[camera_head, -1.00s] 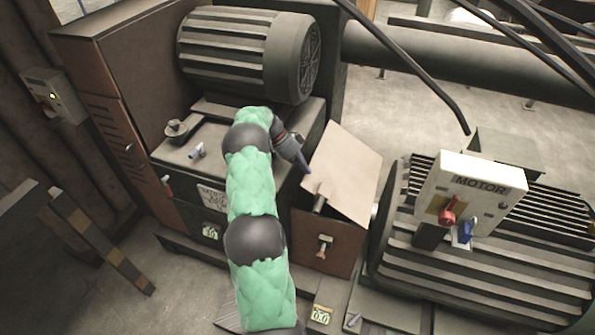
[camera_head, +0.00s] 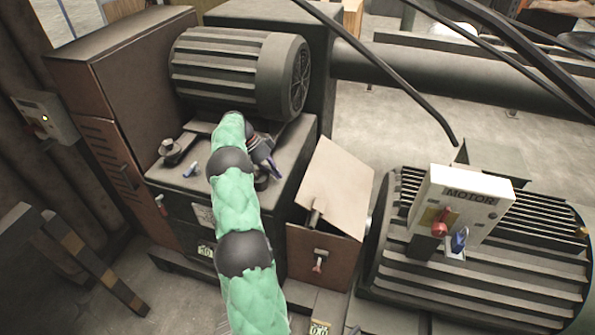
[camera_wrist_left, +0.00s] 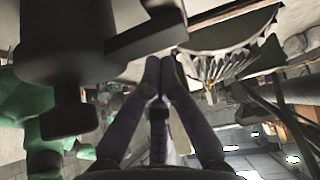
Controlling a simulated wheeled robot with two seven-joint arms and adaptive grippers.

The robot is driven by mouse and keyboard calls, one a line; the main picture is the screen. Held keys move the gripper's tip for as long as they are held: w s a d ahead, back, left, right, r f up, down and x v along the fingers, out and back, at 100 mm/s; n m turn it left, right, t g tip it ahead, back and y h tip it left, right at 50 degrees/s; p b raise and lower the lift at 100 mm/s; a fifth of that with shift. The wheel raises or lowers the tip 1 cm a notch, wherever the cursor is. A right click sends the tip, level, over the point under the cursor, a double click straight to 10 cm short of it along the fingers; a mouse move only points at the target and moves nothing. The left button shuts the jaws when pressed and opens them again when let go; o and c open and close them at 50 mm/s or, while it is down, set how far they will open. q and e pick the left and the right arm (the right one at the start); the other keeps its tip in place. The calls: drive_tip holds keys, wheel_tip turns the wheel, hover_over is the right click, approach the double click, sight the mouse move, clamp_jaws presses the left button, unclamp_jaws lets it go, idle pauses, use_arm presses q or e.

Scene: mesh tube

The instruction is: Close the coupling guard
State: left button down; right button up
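The coupling guard is a brown box (camera_head: 327,262) with a flat beige lid (camera_head: 337,185). The lid stands tilted up, open, with a small dark handle or latch piece at its lower left edge. My left gripper (camera_head: 274,170) is to the left of the lid, above the dark cabinet top, apart from the guard. In the left wrist view its purple fingers (camera_wrist_left: 160,68) converge with their tips together and nothing visible between them. My right gripper is not in view.
A ribbed motor (camera_head: 235,75) lies behind my left arm. A larger ribbed motor (camera_head: 470,275) with a white MOTOR switch box (camera_head: 465,195) stands right of the guard. A valve knob (camera_head: 172,150) is on the cabinet top. Dark rails cross the upper right.

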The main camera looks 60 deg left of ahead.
use_arm(q)
drive_tip(key=w+d+n+g+y, duration=0.2)
drive_tip(key=w+n, duration=0.2)
drive_tip(key=n, duration=0.1)
drive_tip(key=n+g+y+b, duration=0.1)
drive_tip(key=n+y+b, duration=0.2)
drive_tip(key=n+y, duration=0.7)
approach(310, 172)
drive_tip(key=a+f+b, duration=0.1)
drive_tip(key=w+a+f+n+h+b, duration=0.1)
drive_tip(key=f, duration=0.1)
drive_tip(key=a+f+n+h+b, duration=0.1)
drive_tip(key=shift+w+a+f, duration=0.2)
drive_tip(key=shift+w, duration=0.05)
drive_tip(key=shift+s+a+f+b, duration=0.25)
drive_tip(key=shift+f+b, duration=0.1)
drive_tip(key=shift+f, duration=0.15)
drive_tip(key=f, duration=0.1)
drive_tip(key=s+a+f, duration=0.1)
drive_tip(key=f+b, duration=0.1)
drive_tip(key=shift+s+a+f, duration=0.2)
drive_tip(key=shift+a+f, duration=0.1)
drive_tip(key=shift+a, duration=0.05)
drive_tip(key=shift+r, duration=0.1)
